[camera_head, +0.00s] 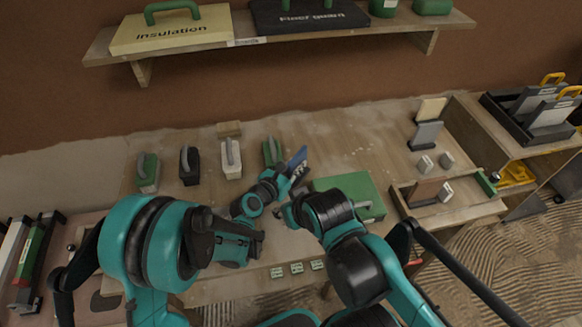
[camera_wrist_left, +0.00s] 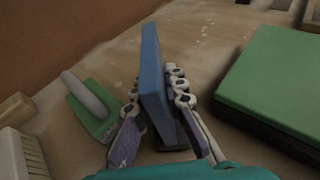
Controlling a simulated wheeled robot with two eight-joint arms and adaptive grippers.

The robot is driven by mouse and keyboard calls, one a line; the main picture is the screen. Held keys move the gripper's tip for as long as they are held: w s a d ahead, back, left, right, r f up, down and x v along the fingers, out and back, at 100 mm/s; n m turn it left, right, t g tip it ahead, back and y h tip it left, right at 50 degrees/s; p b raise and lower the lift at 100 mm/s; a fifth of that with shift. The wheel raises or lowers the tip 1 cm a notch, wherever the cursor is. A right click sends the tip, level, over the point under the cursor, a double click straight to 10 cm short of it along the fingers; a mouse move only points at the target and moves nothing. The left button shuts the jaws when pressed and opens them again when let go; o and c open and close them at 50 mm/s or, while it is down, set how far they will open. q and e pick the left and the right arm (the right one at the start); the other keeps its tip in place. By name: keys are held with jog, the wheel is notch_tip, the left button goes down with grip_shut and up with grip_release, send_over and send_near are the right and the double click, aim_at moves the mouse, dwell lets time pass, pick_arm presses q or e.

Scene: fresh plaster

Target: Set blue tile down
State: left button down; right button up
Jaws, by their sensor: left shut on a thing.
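The blue tile (camera_head: 298,157) stands on edge, slightly tilted, above the middle of the workbench in the head view. My left gripper (camera_head: 290,174) is shut on it. In the left wrist view the blue tile (camera_wrist_left: 152,70) rises between the fingers of the left gripper (camera_wrist_left: 158,100). Its lower edge is partly hidden by the fingers, so I cannot tell whether it touches the bench. My right gripper (camera_head: 289,214) is at the front of the green block, mostly hidden by its own arm; its fingers are unclear.
A green block (camera_head: 346,187) lies right of the tile; it also shows in the left wrist view (camera_wrist_left: 280,75). A green tool with a grey handle (camera_head: 272,152) is close on the left. Several handled tools stand farther left. A wooden tray (camera_head: 462,204) is at right. Bench behind is clear.

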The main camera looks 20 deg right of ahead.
pick_arm(q)
jog(key=shift+w+a+f, duration=0.1)
jog(key=shift+w+f, duration=0.1)
jog(key=shift+f, duration=0.2)
jog(key=shift+r, duration=0.1)
jog(key=shift+s+r, duration=0.1)
jog(key=shift+s, duration=0.1)
jog(key=shift+f, duration=0.25)
jog(key=c, duration=1.6)
grip_release()
jog(key=shift+r, duration=0.1)
pick_arm(e)
jog(key=shift+w+f, duration=0.1)
jog(key=shift+f, duration=0.2)
jog(key=shift+r, duration=0.1)
